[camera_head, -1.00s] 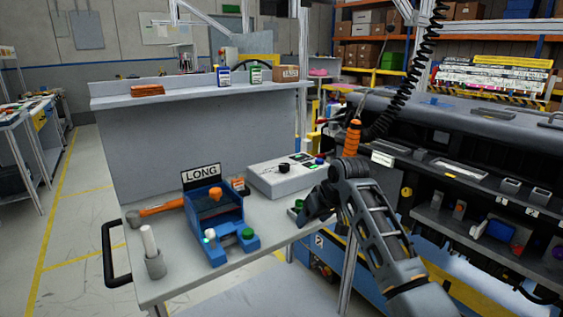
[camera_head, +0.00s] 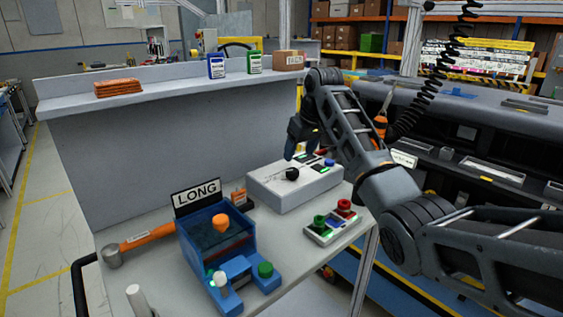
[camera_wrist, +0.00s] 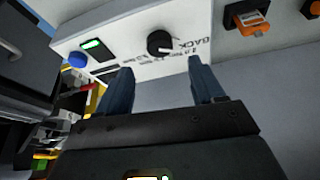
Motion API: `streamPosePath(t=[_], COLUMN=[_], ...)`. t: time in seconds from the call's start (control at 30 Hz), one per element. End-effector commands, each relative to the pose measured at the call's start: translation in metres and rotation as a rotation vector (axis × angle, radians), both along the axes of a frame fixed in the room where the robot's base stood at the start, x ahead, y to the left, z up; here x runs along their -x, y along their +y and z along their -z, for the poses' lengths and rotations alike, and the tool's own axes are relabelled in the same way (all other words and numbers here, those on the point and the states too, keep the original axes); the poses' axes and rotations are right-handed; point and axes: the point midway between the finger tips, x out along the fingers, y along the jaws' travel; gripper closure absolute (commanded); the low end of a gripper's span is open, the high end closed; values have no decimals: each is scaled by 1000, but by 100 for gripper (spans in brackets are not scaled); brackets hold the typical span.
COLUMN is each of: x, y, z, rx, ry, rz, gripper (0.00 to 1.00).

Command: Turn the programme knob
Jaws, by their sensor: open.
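The programme knob (camera_head: 292,174) is a black round dial on top of a light grey control box (camera_head: 268,196) on the workbench. In the wrist view the knob (camera_wrist: 160,43) has a white mark, and the word "BACK" is printed beside it. My gripper (camera_head: 292,156) is above the box, close behind the knob in the head view. In the wrist view my gripper's two dark fingers (camera_wrist: 158,75) are apart with nothing between them, and the knob lies beyond their tips, not touched as far as I can see.
The box also carries a blue button (camera_wrist: 77,61) and a green-lit display (camera_wrist: 93,44). A blue fixture (camera_head: 205,262) with a LONG sign, a hammer (camera_head: 140,241) and a small panel with green and red knobs (camera_head: 332,226) stand nearby. A shelf (camera_head: 160,82) runs behind.

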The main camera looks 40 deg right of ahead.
Motion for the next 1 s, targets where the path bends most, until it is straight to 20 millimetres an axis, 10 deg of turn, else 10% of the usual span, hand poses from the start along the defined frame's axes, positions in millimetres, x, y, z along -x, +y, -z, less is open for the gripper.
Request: streamPosePath(t=[0.6, 1.0], x=[-27, -29], y=[-3, -4], z=[65, 71], rx=[0, 0], ry=[4, 2], rz=[0, 0], gripper=[33, 36])
